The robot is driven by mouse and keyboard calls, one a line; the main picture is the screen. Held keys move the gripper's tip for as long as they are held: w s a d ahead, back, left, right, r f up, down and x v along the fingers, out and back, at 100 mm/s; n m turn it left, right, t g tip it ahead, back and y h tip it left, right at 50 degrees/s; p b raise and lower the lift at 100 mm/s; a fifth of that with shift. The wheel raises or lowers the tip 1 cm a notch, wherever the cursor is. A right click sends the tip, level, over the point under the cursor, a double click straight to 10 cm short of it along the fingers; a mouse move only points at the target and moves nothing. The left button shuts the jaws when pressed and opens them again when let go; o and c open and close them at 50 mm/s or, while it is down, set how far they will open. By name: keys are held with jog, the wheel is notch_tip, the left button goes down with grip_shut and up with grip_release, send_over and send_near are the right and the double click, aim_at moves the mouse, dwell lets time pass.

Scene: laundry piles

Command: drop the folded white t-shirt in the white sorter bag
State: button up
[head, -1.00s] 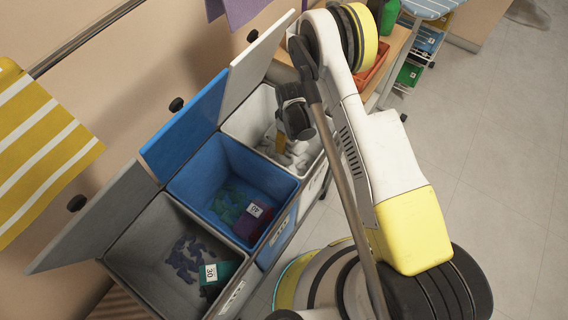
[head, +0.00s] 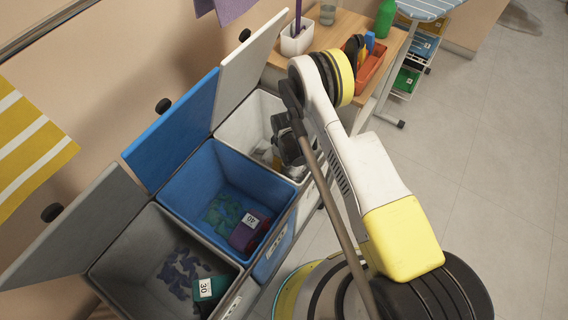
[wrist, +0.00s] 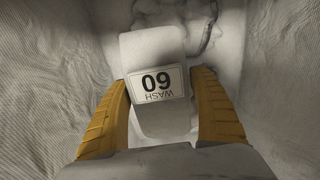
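The white sorter bag (head: 240,124) is the far compartment of a row of three, with its lid raised. My gripper (wrist: 160,82) is down inside it. In the wrist view, the folded white t-shirt (wrist: 153,115) lies between the two yellow fingers, with a "WASH 60" label facing the camera. The fingers press close along both its sides, and it appears held. Other white cloth (wrist: 205,22) shows deeper in the bag. In the head view my wrist and arm hide most of the gripper and the t-shirt.
The blue bag (head: 180,190) and the grey bag (head: 115,262) stand nearer, lids raised, each with clothes and a labelled bundle inside. A wooden table (head: 345,28) with a white holder (head: 297,40) and an orange-red bin (head: 370,72) stands behind.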

jog(key=shift+o, duration=1.3)
notch_tip(320, 180, up, 12)
jog(key=p, duration=0.4)
